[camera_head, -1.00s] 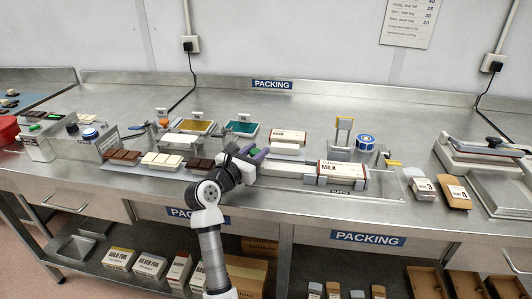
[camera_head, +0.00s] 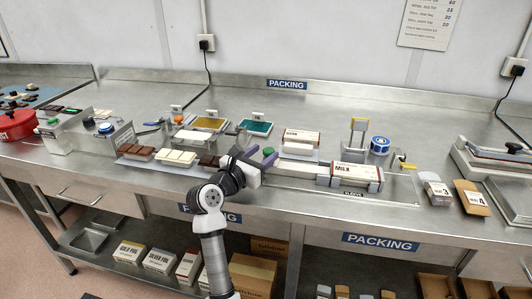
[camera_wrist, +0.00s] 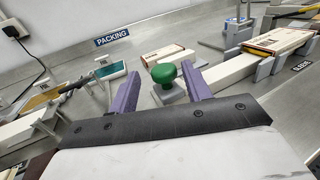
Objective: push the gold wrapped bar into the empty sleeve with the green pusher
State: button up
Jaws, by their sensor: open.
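The green pusher (camera_wrist: 165,74) has a round green knob on a grey block. In the wrist view the knob lies between the two purple fingers of my gripper (camera_wrist: 162,82), a little beyond them, with gaps on both sides. It also shows in the head view (camera_head: 268,150), beside the fingers. My gripper (camera_head: 261,156) is open. A white sleeve marked MILK (camera_head: 347,172) lies in a grey holder labelled SLEEVE to the right. A pale straight channel (camera_wrist: 228,71) runs from near the pusher to the sleeve.
Another MILK pack (camera_head: 301,138) lies behind the channel. Chocolate bars (camera_head: 139,153) lie to the left of my arm. The bench behind is mostly clear.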

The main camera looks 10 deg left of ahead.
jog(key=b+v, duration=0.2)
jog(key=v, duration=0.9)
jog(key=shift+s+a, duration=0.1)
